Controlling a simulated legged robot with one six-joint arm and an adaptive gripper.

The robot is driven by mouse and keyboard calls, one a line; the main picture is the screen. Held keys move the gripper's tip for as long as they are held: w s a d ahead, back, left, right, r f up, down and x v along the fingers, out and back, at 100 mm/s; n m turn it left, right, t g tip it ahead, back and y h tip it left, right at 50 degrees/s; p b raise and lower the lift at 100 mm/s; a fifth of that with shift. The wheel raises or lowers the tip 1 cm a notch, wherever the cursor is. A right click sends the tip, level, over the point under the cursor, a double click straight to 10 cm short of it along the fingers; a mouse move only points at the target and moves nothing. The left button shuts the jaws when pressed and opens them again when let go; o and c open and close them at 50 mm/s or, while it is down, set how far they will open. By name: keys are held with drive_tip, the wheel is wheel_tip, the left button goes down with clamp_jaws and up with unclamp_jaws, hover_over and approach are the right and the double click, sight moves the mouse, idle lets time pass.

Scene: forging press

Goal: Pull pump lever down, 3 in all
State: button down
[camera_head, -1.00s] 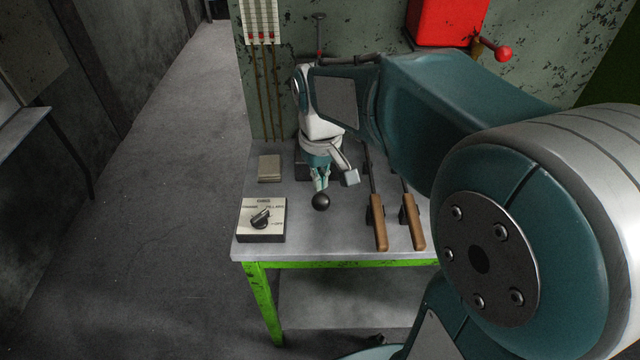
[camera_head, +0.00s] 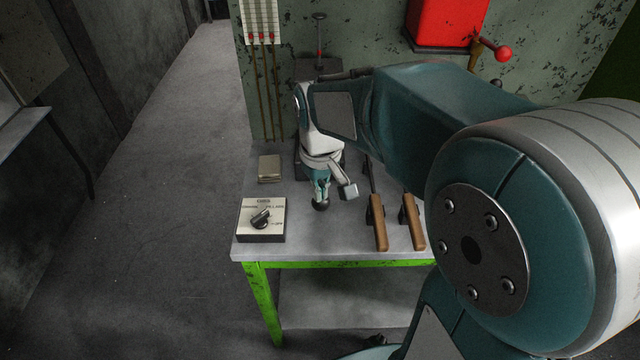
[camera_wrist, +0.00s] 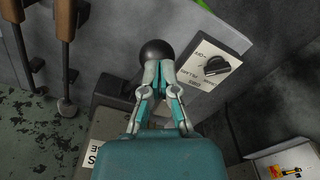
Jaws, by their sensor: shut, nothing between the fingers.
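A black ball knob (camera_head: 320,205), apparently the end of the pump lever, is low over the front of the grey table; most of its shaft is hidden behind my gripper. It also shows in the wrist view (camera_wrist: 156,54), just beyond the fingertips. My gripper (camera_head: 320,197) points down at the knob, its fingers closed together with nothing between them. In the wrist view my gripper's tips (camera_wrist: 159,66) overlap the knob's near edge; I cannot tell whether they touch it.
A selector box with a black dial (camera_head: 261,218) sits at the table's (camera_head: 300,248) front left. Two wooden-handled levers (camera_head: 378,222) (camera_head: 413,222) stand to the right. A small beige block (camera_head: 269,168) lies behind the box. A red box (camera_head: 446,22) with a red-knobbed lever (camera_head: 503,54) is on the wall.

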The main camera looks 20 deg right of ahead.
sight(320, 206)
drive_tip(key=shift+s+a+f, duration=0.1)
drive_tip(key=shift+s+f, duration=0.1)
drive_tip(key=shift+f, duration=0.7)
drive_tip(key=shift+s+a+f, duration=0.1)
drive_tip(key=shift+s+f, duration=0.05)
drive_tip(key=shift+f, duration=0.8)
drive_tip(key=shift+s+f, duration=0.2)
drive_tip(key=shift+f, duration=0.8)
drive_tip(key=shift+s+f, duration=0.15)
drive_tip(key=shift+f, duration=1.35)
drive_tip(key=shift+w+d+r, duration=0.1)
drive_tip(key=shift+w+r, duration=0.25)
drive_tip(key=shift+r, duration=1.55)
drive_tip(key=shift+w+d+r, duration=0.1)
drive_tip(key=shift+w+r, duration=0.2)
drive_tip(key=shift+r, duration=1.55)
drive_tip(key=shift+w+d+r, duration=0.1)
drive_tip(key=shift+w+r, duration=0.25)
drive_tip(key=shift+r, duration=1.55)
drive_tip(key=shift+f, duration=0.1)
